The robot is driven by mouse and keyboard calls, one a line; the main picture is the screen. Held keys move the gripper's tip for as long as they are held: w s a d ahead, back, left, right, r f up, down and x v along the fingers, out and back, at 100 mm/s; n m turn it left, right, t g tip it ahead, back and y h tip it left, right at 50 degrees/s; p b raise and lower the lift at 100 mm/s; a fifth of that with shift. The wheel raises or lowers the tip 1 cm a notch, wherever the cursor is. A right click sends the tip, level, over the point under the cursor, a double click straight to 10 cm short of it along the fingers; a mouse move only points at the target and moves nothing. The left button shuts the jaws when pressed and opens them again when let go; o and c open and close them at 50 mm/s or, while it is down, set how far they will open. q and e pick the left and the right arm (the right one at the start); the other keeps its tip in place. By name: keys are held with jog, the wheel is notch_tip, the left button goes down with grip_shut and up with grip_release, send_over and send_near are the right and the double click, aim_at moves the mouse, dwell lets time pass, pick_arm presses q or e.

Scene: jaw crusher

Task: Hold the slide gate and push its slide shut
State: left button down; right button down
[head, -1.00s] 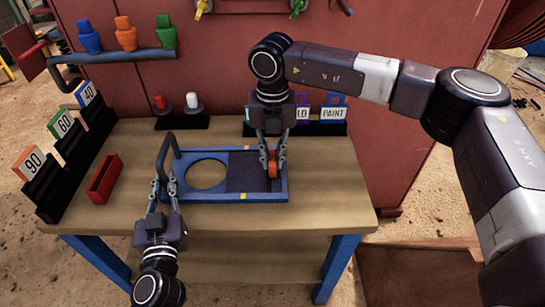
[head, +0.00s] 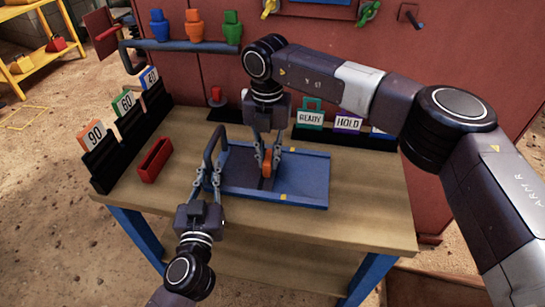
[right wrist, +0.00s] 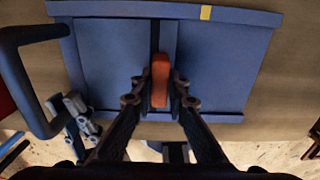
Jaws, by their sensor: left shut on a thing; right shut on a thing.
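The blue slide gate (head: 308,202) lies flat on the table, its bar handle (head: 211,146) rising at the left end. My left gripper (head: 206,178) is shut on that handle side; the exact contact is hard to see. The slide's orange knob (head: 267,169) stands near the gate's middle. My right gripper (head: 267,157) is shut on the knob from above. The right wrist view shows the knob (right wrist: 160,80) between the fingertips, with flat blue panels on both sides. No round opening shows in the gate now.
A red tray (head: 155,160) and a rack with number cards (head: 95,137) stand at the table's left. Sign cards such as READY (head: 310,117) stand at the back. Bare table (head: 350,222) lies in front and right of the gate.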

pick_arm(q)
jog(key=shift+d, duration=0.2)
pick_arm(e)
jog(key=c, duration=1.9)
grip_release()
jog(key=shift+a, duration=0.3)
jog(key=shift+d, duration=0.1)
pick_arm(q)
jog(key=shift+a, duration=0.1)
pick_arm(e)
notch_tip(320, 180, up, 12)
jog(key=shift+r, duration=0.1)
pick_arm(q)
jog(key=c, duration=1.9)
grip_release()
